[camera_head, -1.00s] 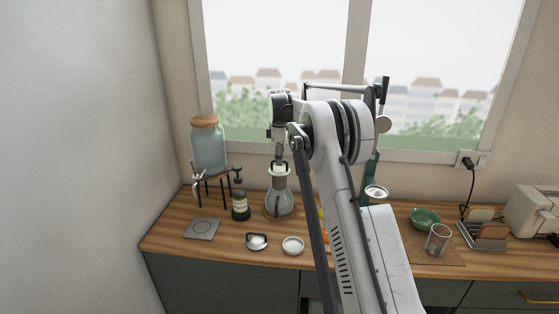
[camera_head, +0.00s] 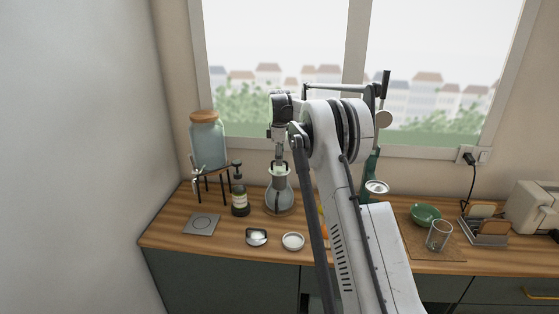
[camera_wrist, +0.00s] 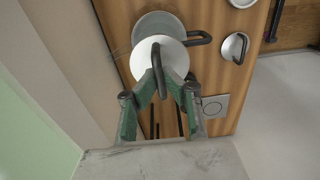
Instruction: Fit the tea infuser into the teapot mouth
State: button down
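The teapot (camera_head: 279,201) is a rounded, greyish, see-through pot on the counter; its grey rim (camera_wrist: 158,18) and dark side handle (camera_wrist: 200,38) show in the wrist view. The tea infuser (camera_wrist: 148,47) shows as a pale disc with a dark arched handle. It overlaps much of the teapot mouth in the wrist view. My gripper (camera_wrist: 164,80) has its green fingers closed in on the infuser's handle. In the head view my gripper (camera_head: 279,158) points down above the teapot. Whether the infuser touches the rim or sits inside it cannot be told.
A dark pump bottle (camera_head: 240,202) and a corked jar (camera_head: 207,142) on a stand are left of the teapot.

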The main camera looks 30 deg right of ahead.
aim_at(279, 170)
jog(key=shift+f+b, duration=1.5)
jog(key=shift+f, duration=1.2)
jog(key=c, duration=1.8)
grip_release()
jog(key=shift+c, duration=0.2)
jog(key=shift+r, duration=0.15)
notch_tip(279, 170, up, 12)
jog(key=shift+f, duration=0.1)
